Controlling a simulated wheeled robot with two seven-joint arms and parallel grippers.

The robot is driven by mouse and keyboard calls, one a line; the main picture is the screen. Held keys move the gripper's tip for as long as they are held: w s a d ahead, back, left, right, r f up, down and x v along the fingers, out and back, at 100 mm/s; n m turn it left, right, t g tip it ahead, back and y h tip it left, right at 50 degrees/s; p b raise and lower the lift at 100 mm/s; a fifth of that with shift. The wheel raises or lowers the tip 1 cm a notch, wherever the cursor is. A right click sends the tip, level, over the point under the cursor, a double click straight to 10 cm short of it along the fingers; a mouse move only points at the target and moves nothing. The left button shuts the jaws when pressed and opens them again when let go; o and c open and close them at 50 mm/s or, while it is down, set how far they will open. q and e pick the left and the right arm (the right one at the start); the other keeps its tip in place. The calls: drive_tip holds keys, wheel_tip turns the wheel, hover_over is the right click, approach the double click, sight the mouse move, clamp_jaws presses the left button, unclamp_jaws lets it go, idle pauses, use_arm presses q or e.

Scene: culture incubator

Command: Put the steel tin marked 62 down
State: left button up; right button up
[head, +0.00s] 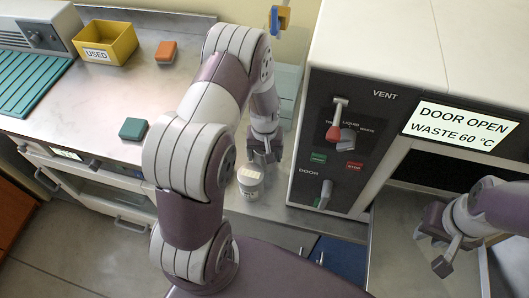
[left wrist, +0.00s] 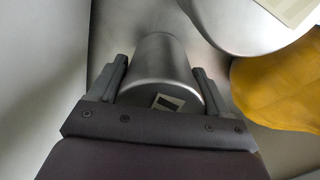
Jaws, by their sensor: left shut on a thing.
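In the left wrist view my left gripper (left wrist: 158,90) is shut on a steel tin (left wrist: 160,65), one finger on each side of it. The tin has a small pale label, and its number is not readable. In the head view my left gripper (head: 265,156) is low over the steel counter, left of the incubator. A pale-topped tin (head: 250,180) shows just in front of it; I cannot tell whether this is the held one. My right gripper (head: 432,252) is empty, its fingers apart, in front of the open incubator at the right.
In the left wrist view another steel vessel (left wrist: 235,25) with a cream label and a yellow object (left wrist: 275,90) are close by. The incubator panel (head: 340,150) stands right of my left gripper. A yellow USED bin (head: 105,42), orange block (head: 166,51) and green block (head: 134,129) are at left.

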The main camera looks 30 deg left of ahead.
use_arm(q)
drive_tip(key=shift+f, duration=0.1)
drive_tip(key=o, duration=1.2)
wheel_tip(320, 180, up, 12)
drive_tip(key=shift+r, duration=0.15)
drive_tip(key=shift+s, duration=0.1)
